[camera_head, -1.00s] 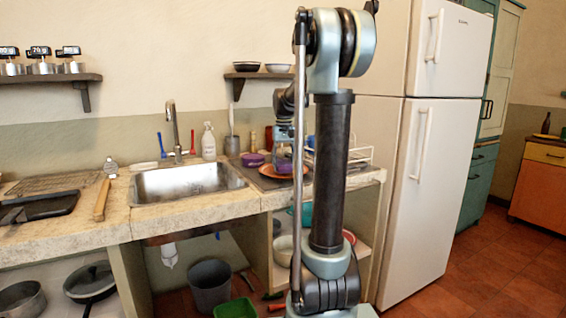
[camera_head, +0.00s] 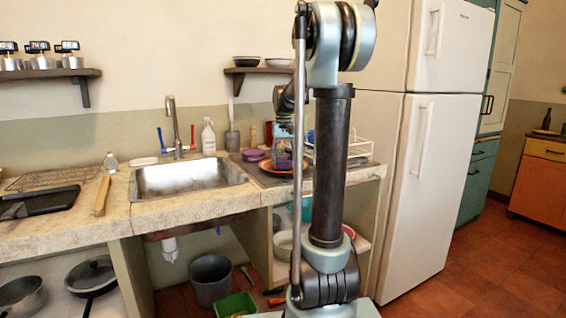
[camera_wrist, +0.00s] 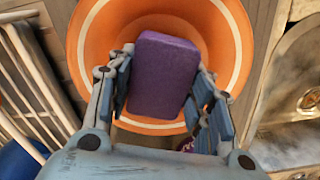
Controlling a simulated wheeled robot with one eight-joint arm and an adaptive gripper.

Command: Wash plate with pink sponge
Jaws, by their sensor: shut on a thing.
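My gripper (camera_wrist: 163,82) is shut on a purple sponge (camera_wrist: 165,70), with a blue-padded finger on each side of it. No pink sponge shows. An orange plate (camera_wrist: 228,28) with pale rings lies under the sponge in the wrist view. The sponge covers the plate's middle, and whether it touches the plate is hard to tell. In the head view the plate's orange rim (camera_head: 268,168) shows on the counter right of the sink. My gripper (camera_head: 284,160) is over it there, partly hidden by my own arm.
The metal sink (camera_head: 190,180) is left of the plate and also shows in the wrist view (camera_wrist: 290,85). A white wire rack (camera_wrist: 35,75) stands close on the plate's other side. A purple container (camera_head: 253,156), a soap bottle (camera_head: 208,138) and a faucet (camera_head: 172,125) stand near the back.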

